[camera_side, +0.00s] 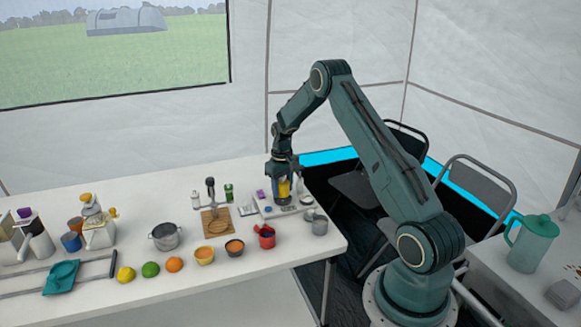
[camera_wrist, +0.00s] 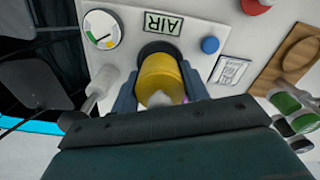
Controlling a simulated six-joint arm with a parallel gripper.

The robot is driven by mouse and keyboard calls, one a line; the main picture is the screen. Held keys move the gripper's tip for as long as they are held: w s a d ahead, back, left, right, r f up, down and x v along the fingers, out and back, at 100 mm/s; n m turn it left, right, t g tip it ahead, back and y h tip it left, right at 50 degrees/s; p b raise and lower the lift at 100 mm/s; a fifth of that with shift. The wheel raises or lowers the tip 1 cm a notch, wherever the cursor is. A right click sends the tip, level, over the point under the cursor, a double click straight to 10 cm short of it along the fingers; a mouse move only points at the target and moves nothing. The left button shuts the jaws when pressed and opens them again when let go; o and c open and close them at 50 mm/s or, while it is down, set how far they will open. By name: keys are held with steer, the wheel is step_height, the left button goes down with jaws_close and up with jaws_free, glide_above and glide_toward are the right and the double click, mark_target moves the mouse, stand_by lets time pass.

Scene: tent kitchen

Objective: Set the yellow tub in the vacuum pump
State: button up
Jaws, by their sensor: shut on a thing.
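The yellow tub (camera_side: 284,188) is between the fingers of my gripper (camera_side: 283,194), which is shut on it. The tub also shows in the wrist view (camera_wrist: 161,75), with a finger on either side. The vacuum pump is a white panel (camera_wrist: 195,18) with an AIR label, a gauge and a dark round opening. In the wrist view the tub's far end overlaps this opening; I cannot tell whether it is inside or just above. In the side view the pump (camera_side: 263,205) is partly hidden behind my gripper.
A green-capped jar (camera_side: 229,193) is close by. Fruit, bowls and a pot (camera_side: 166,237) fill the left.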

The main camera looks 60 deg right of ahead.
steer(key=shift+f, duration=0.8)
stand_by(0.9)
steer(key=o, duration=0.5)
steer(key=shift+r, duration=0.15)
steer(key=shift+r, duration=5.35)
